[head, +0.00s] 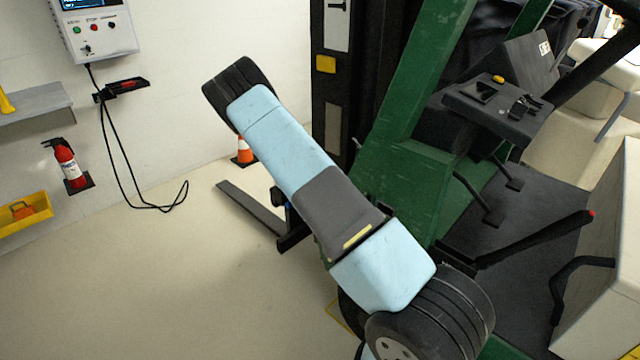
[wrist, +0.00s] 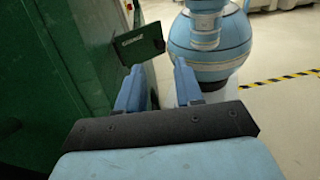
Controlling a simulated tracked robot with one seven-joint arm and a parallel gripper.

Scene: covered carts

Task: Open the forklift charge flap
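The green forklift (head: 400,165) stands at the right of the head view, and its green side (wrist: 55,90) fills the left of the wrist view. A dark green flap (wrist: 140,44) with a pale label strip stands out from that side, at an angle to it. My gripper (wrist: 158,68) has its two blue fingers spread with a gap between them, and nothing shows held. The fingertips are just below the flap in the picture; I cannot tell whether the left one touches it. My arm hides the flap in the head view.
A wall charger (head: 95,30) with a hanging black cable is at the upper left. A fire extinguisher (head: 67,164), a yellow bin (head: 24,214) and an orange cone (head: 244,151) are by the wall. A fork (head: 250,208) sticks out low. The floor at lower left is clear.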

